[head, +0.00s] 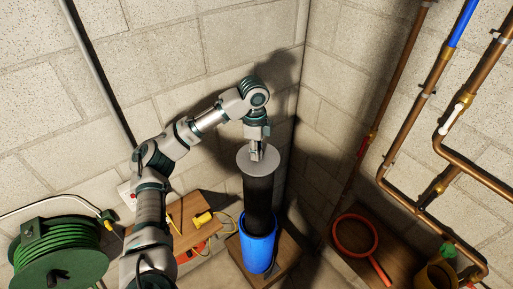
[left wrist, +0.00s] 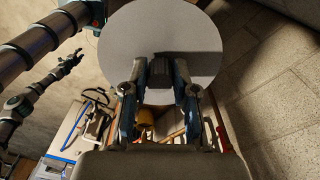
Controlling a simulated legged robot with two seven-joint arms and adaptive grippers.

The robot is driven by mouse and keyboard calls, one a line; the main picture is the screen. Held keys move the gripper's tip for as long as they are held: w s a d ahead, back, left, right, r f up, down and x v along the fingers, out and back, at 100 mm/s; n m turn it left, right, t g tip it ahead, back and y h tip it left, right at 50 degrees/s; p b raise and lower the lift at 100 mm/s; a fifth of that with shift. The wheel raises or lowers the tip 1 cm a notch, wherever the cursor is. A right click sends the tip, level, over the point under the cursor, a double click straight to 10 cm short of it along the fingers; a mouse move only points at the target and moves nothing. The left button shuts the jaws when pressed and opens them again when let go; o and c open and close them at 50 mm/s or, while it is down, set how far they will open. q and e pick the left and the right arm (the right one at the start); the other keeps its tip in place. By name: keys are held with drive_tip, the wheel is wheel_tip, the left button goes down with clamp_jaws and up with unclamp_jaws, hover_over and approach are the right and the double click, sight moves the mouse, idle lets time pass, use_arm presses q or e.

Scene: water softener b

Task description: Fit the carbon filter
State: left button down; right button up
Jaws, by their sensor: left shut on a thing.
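The carbon filter (head: 258,195) is a long black cylinder with a light grey round top cap. It stands nearly upright in the head view. My left gripper (head: 257,152) is above it, shut on the middle of the cap. The left wrist view shows both fingers (left wrist: 161,75) closed on a small dark grip at the centre of the grey cap (left wrist: 165,25). The filter's lower end passes behind the front rim of the blue housing (head: 258,253) and is hidden there. My right gripper (left wrist: 72,62) shows small at the left of the left wrist view, its jaws unclear.
The blue housing stands on a wooden board (head: 284,265). A red ring-shaped wrench (head: 375,266) lies on a wooden surface at right. A green hose reel (head: 65,250) is at left. Copper pipes (head: 408,120) run along the right wall. The walls meet close behind the filter.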

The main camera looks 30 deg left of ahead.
use_arm(q)
drive_tip(key=shift+f+b, duration=0.8)
drive_tip(key=shift+f, duration=3.7)
wheel_tip(320, 180, down, 11)
drive_tip(key=b, duration=0.1)
drive_tip(key=shift+f, duration=0.15)
idle(2.8)
